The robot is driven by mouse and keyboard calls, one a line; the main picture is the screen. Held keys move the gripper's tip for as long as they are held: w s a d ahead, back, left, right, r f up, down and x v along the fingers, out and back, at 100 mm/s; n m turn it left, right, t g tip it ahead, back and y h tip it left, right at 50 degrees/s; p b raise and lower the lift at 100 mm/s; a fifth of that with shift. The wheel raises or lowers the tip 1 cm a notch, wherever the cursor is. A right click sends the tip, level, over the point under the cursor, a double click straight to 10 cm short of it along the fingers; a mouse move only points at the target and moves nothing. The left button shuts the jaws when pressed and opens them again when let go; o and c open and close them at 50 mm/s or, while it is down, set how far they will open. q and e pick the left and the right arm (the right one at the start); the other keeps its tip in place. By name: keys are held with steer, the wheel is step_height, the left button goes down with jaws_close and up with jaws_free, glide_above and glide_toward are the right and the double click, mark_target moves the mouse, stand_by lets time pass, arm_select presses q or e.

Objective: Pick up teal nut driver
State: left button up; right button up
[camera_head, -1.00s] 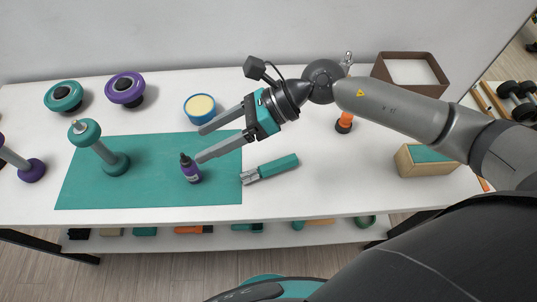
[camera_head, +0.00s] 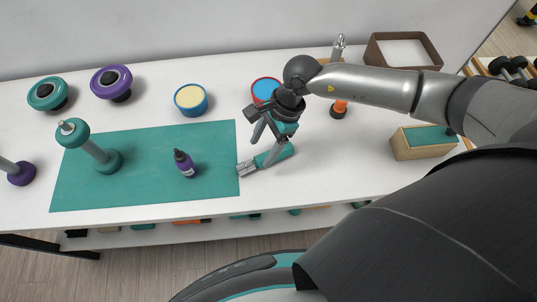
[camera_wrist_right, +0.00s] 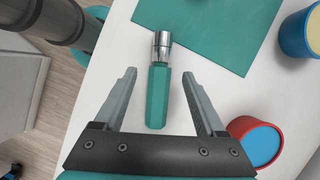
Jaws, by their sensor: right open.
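The teal nut driver (camera_head: 272,158) lies on the white table just right of the teal mat, its metal socket end toward the mat. In the right wrist view the nut driver (camera_wrist_right: 157,90) lies between the spread fingers, its teal handle toward the palm. My right gripper (camera_head: 262,150) is open, pointing down over the handle, and partly covers it in the head view. In the right wrist view the right gripper (camera_wrist_right: 160,88) has a gap on both sides of the handle. My left gripper is not in view.
A blue tub (camera_head: 191,101) and a red-and-blue tub (camera_head: 265,89) stand behind. A wooden box (camera_head: 424,144) is at right. Bare table lies right of the nut driver.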

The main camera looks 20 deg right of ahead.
mark_target(255, 160)
steer(key=shift+x, duration=2.9)
steer(key=shift+a, duration=0.1)
steer(key=shift+r, duration=0.1)
jaws_close()
steer(key=shift+w, duration=0.1)
